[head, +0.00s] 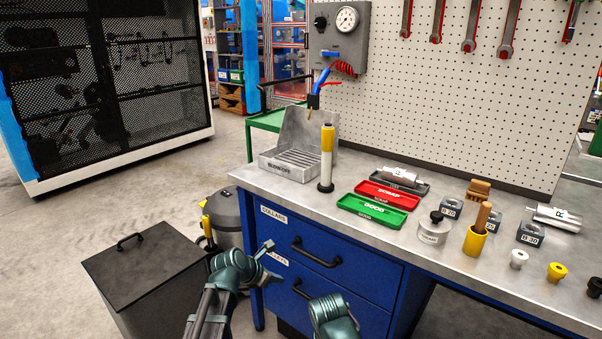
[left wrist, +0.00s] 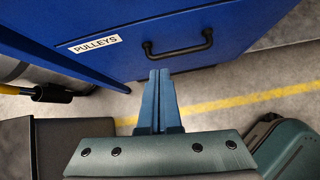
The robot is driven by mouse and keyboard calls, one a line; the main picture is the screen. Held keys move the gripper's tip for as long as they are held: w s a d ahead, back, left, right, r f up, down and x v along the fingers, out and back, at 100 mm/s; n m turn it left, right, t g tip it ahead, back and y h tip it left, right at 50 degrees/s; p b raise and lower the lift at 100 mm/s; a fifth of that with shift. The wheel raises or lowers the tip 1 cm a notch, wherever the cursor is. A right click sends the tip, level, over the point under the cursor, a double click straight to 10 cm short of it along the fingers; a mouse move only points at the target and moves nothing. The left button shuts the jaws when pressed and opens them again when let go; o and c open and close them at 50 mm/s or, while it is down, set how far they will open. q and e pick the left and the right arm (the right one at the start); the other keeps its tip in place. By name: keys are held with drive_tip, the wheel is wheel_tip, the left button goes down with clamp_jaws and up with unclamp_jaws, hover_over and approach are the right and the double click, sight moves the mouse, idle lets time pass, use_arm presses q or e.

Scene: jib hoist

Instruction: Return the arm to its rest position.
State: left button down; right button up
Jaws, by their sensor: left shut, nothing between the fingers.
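My left gripper (head: 268,249) is low in front of the blue workbench, beside its drawers, clear of the benchtop. In the left wrist view its two fingers (left wrist: 159,78) are together with nothing between them. They point toward the drawer front marked PULLEYS (left wrist: 95,44) and its black handle (left wrist: 178,45); I cannot tell the exact gap. A teal part of my right arm (head: 335,316) shows at the bottom of the head view; its fingers do not show.
The blue bench (head: 330,295) has drawer handles (head: 316,256) that stick out. A dark lidded bin (head: 140,262) stands left of my left arm, with a grey drum (head: 226,212) behind. The benchtop holds a green tray (head: 372,210), a red tray (head: 388,195) and small parts.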

use_arm(q)
drive_tip(key=s+d+f+m+g+y, duration=0.2)
drive_tip(key=s+f+m+g+y, duration=0.15)
drive_tip(key=s+m, duration=1)
drive_tip(key=s+d+f+m+g+y, duration=0.2)
drive_tip(key=s+m+g+y, duration=0.15)
drive_tip(key=s+m, duration=1.05)
wheel_tip(320, 180, up, 28)
drive_tip(key=w+m+p, duration=0.3)
drive_tip(key=p, duration=2.5)
drive_tip(key=shift+a+r+h, duration=0.15)
drive_tip(key=shift+r+h, duration=0.05)
drive_tip(key=shift+h, duration=0.1)
drive_tip(key=shift+m, duration=0.25)
